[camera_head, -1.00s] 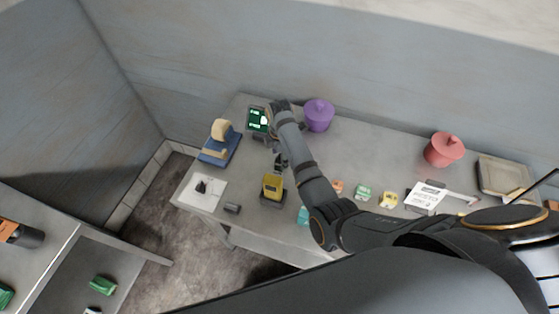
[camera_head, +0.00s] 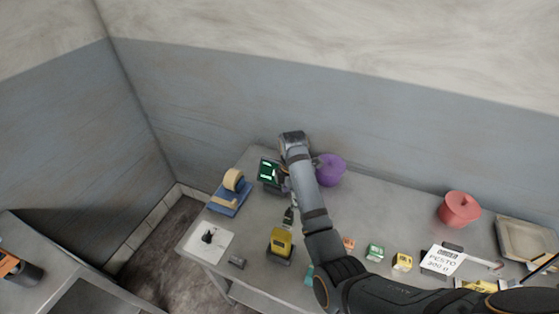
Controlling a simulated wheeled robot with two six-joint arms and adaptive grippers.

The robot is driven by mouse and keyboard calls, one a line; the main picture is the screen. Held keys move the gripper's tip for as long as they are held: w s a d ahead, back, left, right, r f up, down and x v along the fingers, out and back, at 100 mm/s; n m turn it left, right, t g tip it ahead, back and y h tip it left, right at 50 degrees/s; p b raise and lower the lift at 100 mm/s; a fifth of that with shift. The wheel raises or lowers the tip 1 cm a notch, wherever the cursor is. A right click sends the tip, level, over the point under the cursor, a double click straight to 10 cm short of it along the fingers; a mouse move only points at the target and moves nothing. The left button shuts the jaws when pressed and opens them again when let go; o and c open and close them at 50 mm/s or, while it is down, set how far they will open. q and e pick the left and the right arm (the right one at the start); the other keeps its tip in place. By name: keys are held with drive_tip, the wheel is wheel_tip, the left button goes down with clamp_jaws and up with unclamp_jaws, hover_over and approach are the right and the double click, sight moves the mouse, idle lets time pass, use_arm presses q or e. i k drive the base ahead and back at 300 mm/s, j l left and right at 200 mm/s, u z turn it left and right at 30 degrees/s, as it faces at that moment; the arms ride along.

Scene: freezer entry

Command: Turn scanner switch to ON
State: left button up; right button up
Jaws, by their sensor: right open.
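A white plate with a small black lever-like part (camera_head: 208,238) lies at the table's left front corner; I cannot read a switch position on it. A yellow device on a dark base (camera_head: 282,243), perhaps the scanner, stands to its right. A dark unit with a lit green screen (camera_head: 268,171) stands farther back, partly beside my arm. My right arm reaches over the table, and its gripper (camera_head: 289,215) points down behind the yellow device, open and seemingly empty. My left gripper is not in view.
A blue tape dispenser (camera_head: 230,196) stands at the back left, a purple lidded pot (camera_head: 330,169) behind my arm, and a red pot (camera_head: 459,208) at right. A small grey cylinder (camera_head: 237,262) lies near the plate.

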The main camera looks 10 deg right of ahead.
sight(207, 238)
drive_tip(key=k+l, duration=0.15)
drive_tip(key=k, duration=0.35)
drive_tip(key=k+l, duration=0.15)
drive_tip(key=k, duration=0.35)
drive_tip(key=k+l, duration=0.1)
drive_tip(key=k, duration=0.35)
